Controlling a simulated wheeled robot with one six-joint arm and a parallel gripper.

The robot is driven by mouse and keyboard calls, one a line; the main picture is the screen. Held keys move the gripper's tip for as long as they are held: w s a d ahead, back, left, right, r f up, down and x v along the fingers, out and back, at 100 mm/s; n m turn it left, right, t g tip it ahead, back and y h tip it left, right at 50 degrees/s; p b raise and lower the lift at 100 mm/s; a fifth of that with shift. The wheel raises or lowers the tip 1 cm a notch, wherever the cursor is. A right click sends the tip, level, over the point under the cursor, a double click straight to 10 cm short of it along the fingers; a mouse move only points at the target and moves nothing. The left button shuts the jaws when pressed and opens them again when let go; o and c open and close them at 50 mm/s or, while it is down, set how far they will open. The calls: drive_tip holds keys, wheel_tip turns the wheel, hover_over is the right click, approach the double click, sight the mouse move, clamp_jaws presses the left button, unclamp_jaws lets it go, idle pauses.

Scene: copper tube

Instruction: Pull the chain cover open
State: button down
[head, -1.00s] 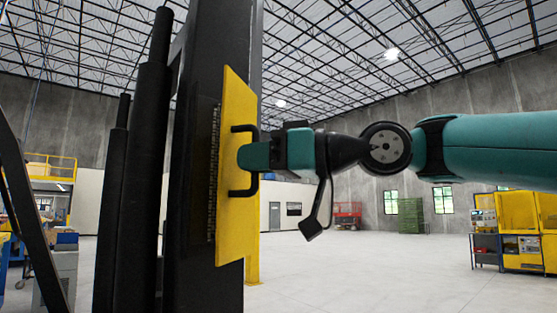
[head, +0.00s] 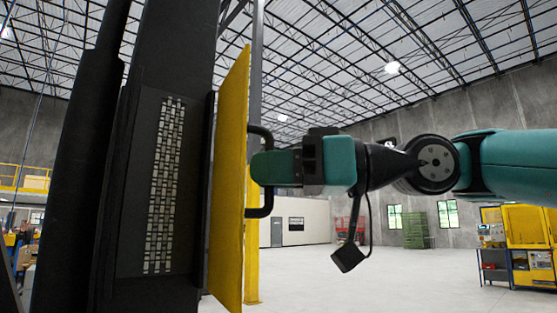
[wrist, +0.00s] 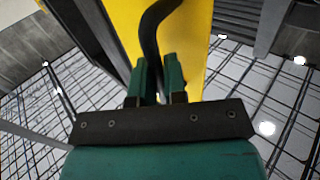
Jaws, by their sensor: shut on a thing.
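The yellow chain cover (head: 232,190) stands out to the right of the black machine column, swung away from it. The chain (head: 165,185) shows uncovered in its recess in the column. A black handle (head: 266,206) is on the cover's right face. My gripper (head: 262,168) is shut on the handle's upright bar. In the wrist view, the two green fingers of my gripper (wrist: 159,80) close around the dark handle (wrist: 152,35), with the yellow cover (wrist: 195,45) behind. The fingers hide part of the handle.
The black column (head: 130,240) and a thick black cylinder (head: 75,170) fill the left side. A yellow post (head: 252,270) stands behind the cover. Open floor (head: 400,275) lies to the right, with yellow equipment (head: 525,235) far off.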

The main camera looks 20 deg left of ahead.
drive_tip(key=shift+w+r+n+g, duration=0.1)
drive_tip(key=shift+w+n+g, duration=0.2)
drive_tip(key=shift+g, duration=0.2)
drive_tip(key=c, duration=1.2)
unclamp_jaws()
drive_tip(key=shift+a, duration=0.15)
drive_tip(key=shift+d, duration=0.25)
